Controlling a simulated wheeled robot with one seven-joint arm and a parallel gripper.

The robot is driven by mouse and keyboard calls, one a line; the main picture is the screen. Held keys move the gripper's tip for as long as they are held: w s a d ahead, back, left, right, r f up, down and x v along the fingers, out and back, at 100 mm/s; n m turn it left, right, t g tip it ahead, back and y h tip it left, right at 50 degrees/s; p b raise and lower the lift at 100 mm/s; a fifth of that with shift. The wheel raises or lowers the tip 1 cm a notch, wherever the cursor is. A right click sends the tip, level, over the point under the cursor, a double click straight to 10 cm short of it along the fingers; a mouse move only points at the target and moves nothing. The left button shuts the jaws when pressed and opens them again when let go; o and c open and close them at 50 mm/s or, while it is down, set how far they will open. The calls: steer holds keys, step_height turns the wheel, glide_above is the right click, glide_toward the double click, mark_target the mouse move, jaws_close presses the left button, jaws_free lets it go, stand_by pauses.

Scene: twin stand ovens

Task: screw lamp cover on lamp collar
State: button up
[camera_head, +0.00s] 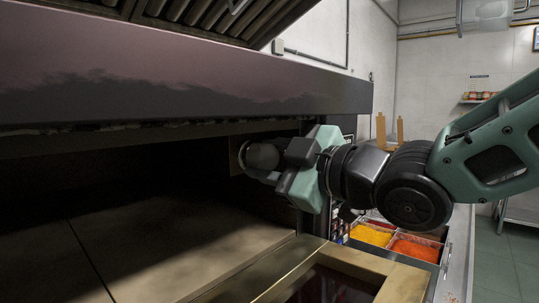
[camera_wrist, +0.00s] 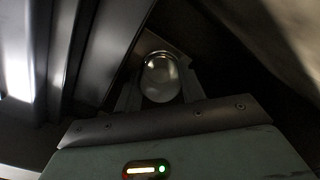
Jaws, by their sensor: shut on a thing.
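The lamp cover (camera_head: 262,156) is a rounded glass dome at the oven's inner right side wall. In the wrist view the clear dome (camera_wrist: 160,76) sits between the two fingers. My gripper (camera_head: 270,166) is shut on it, reaching in from the right through the oven mouth. A brownish metal plate (camera_head: 237,157) shows just behind the cover on the wall, and its edge shows in the wrist view (camera_wrist: 150,43). The lamp collar itself is hidden behind the cover and fingers. I cannot tell whether the cover touches the collar or how far it is threaded.
The oven's front beam (camera_head: 200,90) runs close above my gripper. The oven floor (camera_head: 180,250) is bare, and the open door (camera_head: 330,280) lies below. Bins of yellow (camera_head: 371,235) and orange (camera_head: 415,250) food stand to the right, below my arm.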

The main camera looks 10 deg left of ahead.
steer(key=shift+w+r+m+p, duration=0.1)
steer(key=shift+m+p, duration=0.95)
steer(key=shift+m, duration=0.75)
steer(key=o, duration=1)
steer(key=shift+d, duration=0.1)
steer(key=shift+c, duration=0.5)
